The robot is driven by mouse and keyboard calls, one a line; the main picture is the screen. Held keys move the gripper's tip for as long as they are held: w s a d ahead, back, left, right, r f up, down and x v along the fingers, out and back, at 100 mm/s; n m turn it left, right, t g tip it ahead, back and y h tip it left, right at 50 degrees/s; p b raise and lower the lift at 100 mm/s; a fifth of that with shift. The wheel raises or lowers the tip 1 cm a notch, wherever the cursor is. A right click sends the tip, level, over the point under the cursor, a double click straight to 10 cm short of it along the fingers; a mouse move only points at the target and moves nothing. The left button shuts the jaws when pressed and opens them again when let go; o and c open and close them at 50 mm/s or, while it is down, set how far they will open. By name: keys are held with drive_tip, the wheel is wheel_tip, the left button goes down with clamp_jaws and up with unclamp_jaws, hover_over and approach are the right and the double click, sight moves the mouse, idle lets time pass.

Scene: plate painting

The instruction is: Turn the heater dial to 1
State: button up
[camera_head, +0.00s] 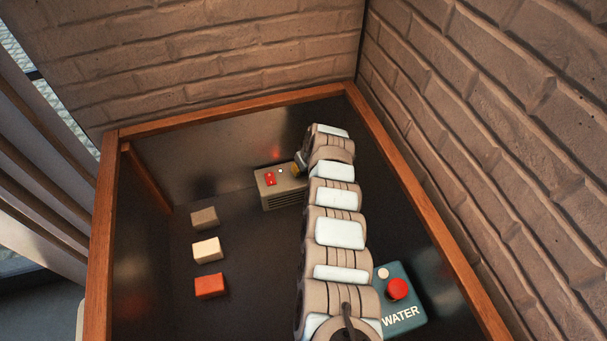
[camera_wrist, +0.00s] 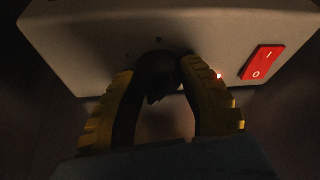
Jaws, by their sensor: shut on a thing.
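The heater (camera_head: 267,197) is a beige box at the back of the dark work area, with a red switch (camera_head: 270,178) on its face. In the wrist view the heater face (camera_wrist: 100,35) fills the top, with the red switch (camera_wrist: 262,62) marked I and O at right. My gripper (camera_wrist: 160,85) has yellow ribbed fingers closed on both sides of the black dial (camera_wrist: 157,72). The dial's pointer and most markings around it are hidden or too dark to read. In the head view my arm covers the heater's right part.
A grey block (camera_head: 204,218), a cream block (camera_head: 208,250) and an orange block (camera_head: 210,285) lie left of my arm. A teal WATER box (camera_head: 408,318) with a red button (camera_head: 398,289) stands at right. A wooden frame (camera_head: 430,220) borders the area.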

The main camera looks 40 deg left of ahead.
drive_tip(key=n+b, duration=0.1)
drive_tip(key=b, duration=0.2)
drive_tip(key=n+g+b, duration=0.1)
drive_tip(key=n+b, duration=0.2)
drive_tip(key=b, duration=0.2)
drive_tip(key=shift+f+g+b, duration=0.3)
drive_tip(key=shift+f+b, duration=0.05)
drive_tip(key=shift+f, duration=0.05)
drive_tip(key=b, duration=0.1)
drive_tip(key=n+b, duration=0.1)
drive_tip(key=shift+r+n+g+b, duration=0.2)
drive_tip(key=shift+n+g+b, duration=0.1)
drive_tip(key=shift+b, duration=0.05)
drive_tip(key=shift+r+n+b, duration=0.15)
drive_tip(key=shift+n+b, duration=0.15)
drive_tip(key=shift+b, duration=0.05)
drive_tip(key=o, duration=1.2)
drive_tip(key=shift+a, duration=0.1)
drive_tip(key=shift+r, duration=0.15)
drive_tip(key=v, duration=1.2)
drive_tip(key=shift+w, duration=0.1)
